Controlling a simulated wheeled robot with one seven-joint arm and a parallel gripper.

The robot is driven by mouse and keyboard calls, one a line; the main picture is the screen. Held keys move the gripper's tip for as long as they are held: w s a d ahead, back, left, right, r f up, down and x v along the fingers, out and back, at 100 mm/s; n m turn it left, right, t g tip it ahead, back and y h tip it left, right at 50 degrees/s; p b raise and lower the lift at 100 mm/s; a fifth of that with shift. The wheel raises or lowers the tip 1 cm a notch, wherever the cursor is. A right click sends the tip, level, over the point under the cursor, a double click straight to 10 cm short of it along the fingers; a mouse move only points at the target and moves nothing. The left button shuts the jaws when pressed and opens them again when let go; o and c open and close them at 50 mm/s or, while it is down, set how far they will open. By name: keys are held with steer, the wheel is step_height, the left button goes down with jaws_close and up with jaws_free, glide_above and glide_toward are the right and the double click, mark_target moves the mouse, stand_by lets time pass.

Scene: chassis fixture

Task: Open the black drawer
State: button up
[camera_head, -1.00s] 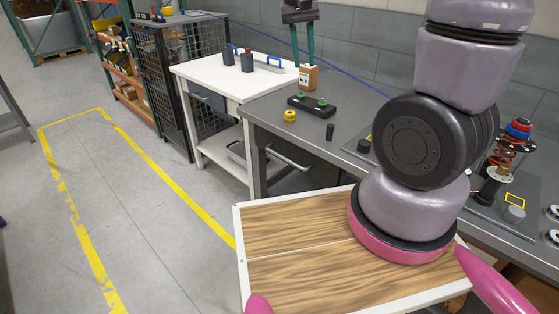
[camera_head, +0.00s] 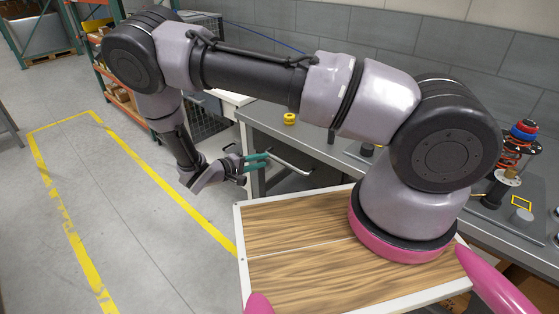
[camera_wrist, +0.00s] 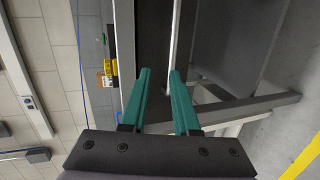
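The black drawer (camera_wrist: 152,35) is under the grey workbench. It shows as a dark front in the wrist view, and its pale bar handle (camera_head: 292,163) stands out from it. The handle (camera_wrist: 174,40) runs as a thin pale line in the wrist view. My gripper (camera_head: 267,160) is open, with two teal fingers, close to the left end of the handle. In the wrist view the gap between the fingertips (camera_wrist: 160,72) faces the handle, nearer the right finger. I cannot tell whether a finger touches it. The drawer looks shut.
A white table stands behind my arm. My wooden-topped base (camera_head: 300,235) is just below the workbench edge. Floor to the left, inside yellow lines, is clear.

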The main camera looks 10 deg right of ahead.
mark_target(279, 160)
steer(key=shift+n+t, duration=0.7)
steer(key=shift+t, duration=0.2)
steer(key=w+d+f, duration=0.1)
steer(key=w+d, duration=0.1)
steer(key=w+d+f, duration=0.2)
steer(key=d, duration=0.1)
steer(key=w+d+f, duration=0.2)
steer(key=d, duration=0.1)
steer(key=shift+f, duration=0.15)
jaws_close()
stand_by(0.7)
